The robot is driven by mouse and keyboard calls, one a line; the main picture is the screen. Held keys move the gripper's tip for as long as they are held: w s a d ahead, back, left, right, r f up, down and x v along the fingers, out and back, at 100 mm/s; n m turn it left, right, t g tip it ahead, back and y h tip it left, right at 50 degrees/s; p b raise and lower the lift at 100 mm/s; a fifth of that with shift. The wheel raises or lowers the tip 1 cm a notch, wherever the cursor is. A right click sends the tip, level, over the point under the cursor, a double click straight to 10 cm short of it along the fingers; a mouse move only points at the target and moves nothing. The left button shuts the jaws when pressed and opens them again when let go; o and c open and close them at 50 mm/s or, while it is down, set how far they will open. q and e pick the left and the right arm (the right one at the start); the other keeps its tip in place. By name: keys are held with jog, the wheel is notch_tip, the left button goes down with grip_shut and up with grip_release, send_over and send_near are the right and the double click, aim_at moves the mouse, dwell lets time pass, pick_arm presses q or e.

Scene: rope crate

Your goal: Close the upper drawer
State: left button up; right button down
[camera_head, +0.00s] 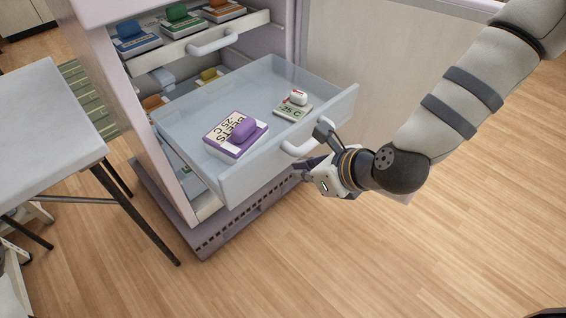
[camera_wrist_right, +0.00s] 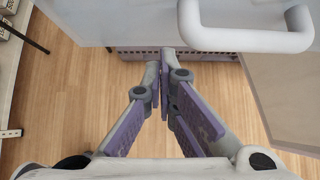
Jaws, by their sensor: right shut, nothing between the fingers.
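A pale translucent drawer (camera_head: 240,185) is pulled far out of a cabinet. It holds a purple-and-white box marked BEETS (camera_head: 222,138) and a small white-and-green item marked -25 C (camera_head: 290,110). Its white handle (camera_head: 297,151) is on the front; a white handle also shows large at the top right of the right wrist view (camera_wrist_right: 250,40). Above it, another drawer front with a handle (camera_head: 200,46) sits further in. My right gripper (camera_head: 304,168) is shut and empty, close beside and below the open drawer's handle; contact is unclear. It also shows in the right wrist view (camera_wrist_right: 164,60). My left gripper is not visible.
The cabinet (camera_head: 165,165) has a slotted base (camera_head: 245,218). Blue, green and orange packs (camera_head: 178,18) sit in the higher drawer. A grey table (camera_head: 45,125) stands left. A pale panel (camera_head: 380,50) is behind. The wooden floor (camera_head: 400,250) in front is clear.

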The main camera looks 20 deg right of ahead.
aim_at(274, 163)
jog(key=shift+w+a+f, duration=0.1)
jog(key=shift+w+a, duration=0.15)
jog(key=shift+w, duration=0.45)
jog(key=shift+w+a+f, duration=0.1)
jog(key=shift+w+a, duration=0.2)
jog(key=shift+w, duration=0.4)
jog(key=shift+w+a, duration=0.25)
jog(key=shift+w, duration=0.45)
